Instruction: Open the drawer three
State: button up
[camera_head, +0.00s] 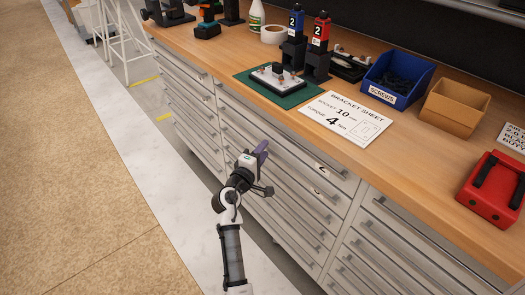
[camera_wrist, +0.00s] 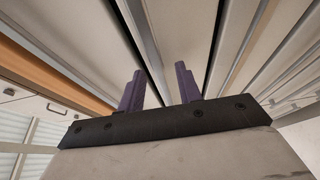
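A grey drawer cabinet (camera_head: 281,130) stands under the wooden bench, with stacked drawers and long bar handles. Its middle stack has small labels near the right end of upper drawers; one label (camera_head: 320,167) seems to read 2. A lower label (camera_head: 317,190) is too small to read, so I cannot tell for sure which drawer is three. The drawers look shut. My gripper (camera_head: 262,150) is in front of this stack, with purple fingers towards the drawer fronts. In the wrist view my gripper (camera_wrist: 160,76) is open and empty, with long handle bars (camera_wrist: 143,40) beyond the fingers.
The wooden bench top (camera_head: 420,150) overhangs above my gripper. It carries a bracket sheet (camera_head: 345,117), a green mat (camera_head: 262,88), a blue screws bin (camera_head: 398,78) and a red case (camera_head: 492,188). The floor (camera_head: 90,180) to the left is clear; a white stool (camera_head: 122,40) stands farther back.

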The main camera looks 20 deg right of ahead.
jog(key=shift+d, duration=0.1)
grip_shut()
dwell(0.4)
